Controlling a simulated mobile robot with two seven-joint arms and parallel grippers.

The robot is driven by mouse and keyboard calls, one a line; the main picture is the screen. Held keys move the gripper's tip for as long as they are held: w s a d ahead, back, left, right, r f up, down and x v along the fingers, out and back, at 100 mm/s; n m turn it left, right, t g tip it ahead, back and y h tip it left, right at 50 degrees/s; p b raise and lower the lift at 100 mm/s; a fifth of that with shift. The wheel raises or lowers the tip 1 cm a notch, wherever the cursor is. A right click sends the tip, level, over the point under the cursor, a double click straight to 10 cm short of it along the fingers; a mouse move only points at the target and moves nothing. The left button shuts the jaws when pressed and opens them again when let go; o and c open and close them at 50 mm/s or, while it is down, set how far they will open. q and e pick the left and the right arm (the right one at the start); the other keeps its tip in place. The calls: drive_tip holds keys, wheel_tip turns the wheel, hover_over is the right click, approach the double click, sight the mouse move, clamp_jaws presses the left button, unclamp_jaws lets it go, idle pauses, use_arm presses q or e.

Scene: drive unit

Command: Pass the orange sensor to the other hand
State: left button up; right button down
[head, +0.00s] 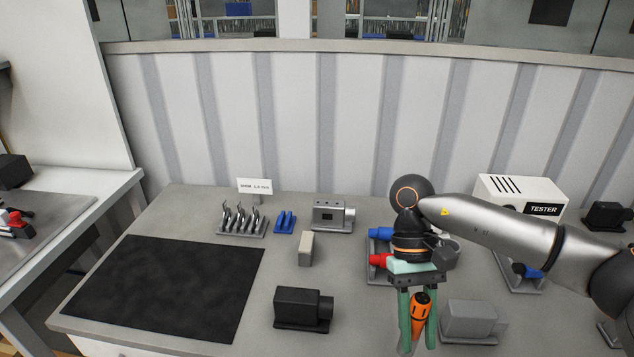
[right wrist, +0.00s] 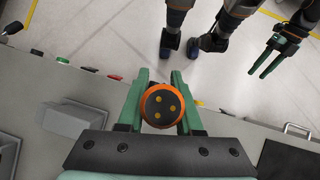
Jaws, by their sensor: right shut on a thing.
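The orange sensor (head: 420,313) is a short orange body with a dark part, held point-down between the green fingers of my right gripper (head: 417,346) in the head view. In the right wrist view my right gripper (right wrist: 159,76) is shut around the sensor (right wrist: 160,104), whose dark round face with yellow dots points at the camera. The sensor is clear of the bench top as far as I can tell. My left gripper (right wrist: 265,66) shows at the upper right of the right wrist view, apart from the sensor, its green fingers parted and empty. It is not in the head view.
The grey bench (head: 215,205) carries a black mat (head: 165,288), a rack of hooks (head: 241,222), a black block unit (head: 302,309), a grey housing (head: 470,319) and a white tester box (head: 520,196). A tray with blue and red parts (head: 380,258) lies behind my right gripper. Bare bench lies between mat and black unit.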

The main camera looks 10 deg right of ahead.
drive_tip(key=a+r+n+t+h, duration=0.1)
drive_tip(key=a+r+n+h, duration=0.2)
drive_tip(key=a, duration=0.4)
drive_tip(key=a+r+n+h, duration=0.1)
drive_tip(key=a+r+n, duration=0.3)
drive_tip(key=a+r, duration=0.2)
drive_tip(key=shift+w+a+f+n+t+h, duration=0.7)
drive_tip(key=shift+w+a+f+n+t, duration=0.3)
drive_tip(key=shift+w+a+f+n, duration=1.1)
drive_tip(key=s+d+r+m+g+y, duration=0.3)
drive_tip(key=s+d+r+m, duration=0.3)
drive_tip(key=d+r+m, duration=0.25)
drive_tip(key=w+a+m+y, duration=0.3)
drive_tip(key=w+a, duration=0.4)
drive_tip(key=a, duration=0.4)
drive_tip(key=shift+w+r+m, duration=0.15)
drive_tip(key=shift+w+m, duration=0.1)
drive_tip(key=shift+m, duration=0.2)
